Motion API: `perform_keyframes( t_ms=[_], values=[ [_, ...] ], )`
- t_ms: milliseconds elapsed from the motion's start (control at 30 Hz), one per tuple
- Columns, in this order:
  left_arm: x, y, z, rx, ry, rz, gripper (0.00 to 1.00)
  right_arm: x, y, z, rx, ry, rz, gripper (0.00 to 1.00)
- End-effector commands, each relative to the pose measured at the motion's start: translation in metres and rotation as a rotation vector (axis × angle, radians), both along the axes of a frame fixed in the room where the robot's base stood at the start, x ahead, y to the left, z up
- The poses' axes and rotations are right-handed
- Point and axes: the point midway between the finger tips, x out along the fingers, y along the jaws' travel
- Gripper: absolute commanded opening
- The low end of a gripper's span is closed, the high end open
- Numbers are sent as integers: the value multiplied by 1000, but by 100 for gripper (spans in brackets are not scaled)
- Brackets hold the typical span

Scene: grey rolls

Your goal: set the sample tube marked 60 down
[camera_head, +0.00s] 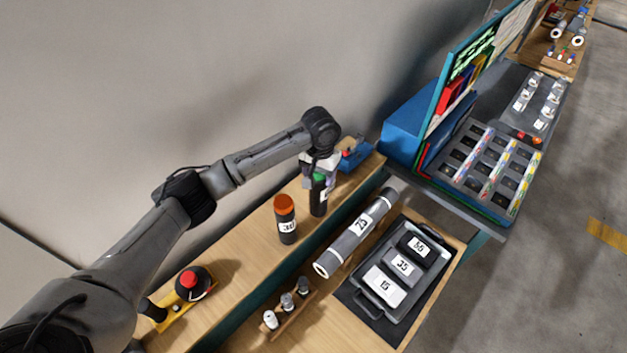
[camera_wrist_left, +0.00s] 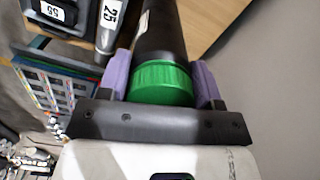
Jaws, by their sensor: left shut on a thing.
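A dark tube with a green cap (camera_head: 318,203) stands upright over the wooden shelf in the head view. My left gripper (camera_head: 319,178) is shut on it near the cap, from above. In the left wrist view the green cap (camera_wrist_left: 161,84) sits between the purple fingers of my left gripper (camera_wrist_left: 165,82). A white label shows only edge-on, so its number cannot be read. I cannot tell whether the tube's bottom touches the wood. My right gripper is in neither view.
An orange-capped tube marked 30 (camera_head: 286,221) stands left of the held tube. A grey roll marked 25 (camera_head: 357,231) lies to the right. A black tray (camera_head: 371,310) holds blocks marked 55, 35 and 15. A blue item (camera_head: 354,154) sits behind. Bare wood (camera_head: 245,240) lies left of the orange-capped tube.

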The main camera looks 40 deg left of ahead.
Motion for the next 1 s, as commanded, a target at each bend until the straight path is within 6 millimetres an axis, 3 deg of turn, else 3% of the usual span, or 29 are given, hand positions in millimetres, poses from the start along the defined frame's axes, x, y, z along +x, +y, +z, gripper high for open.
perform_keyframes(
  t_ms=[100,267,367,700,1000],
  values=[
    [5,16,-9,1,0,3,20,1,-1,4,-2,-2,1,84],
    [8,25,-15,0,-1,1,20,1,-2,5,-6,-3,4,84],
    [8,27,-18,1,-1,0,20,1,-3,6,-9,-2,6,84],
    [7,26,-54,1,-1,0,20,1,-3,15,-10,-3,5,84],
    [8,26,-57,1,-2,0,20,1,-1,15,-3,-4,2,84]
  ],
)
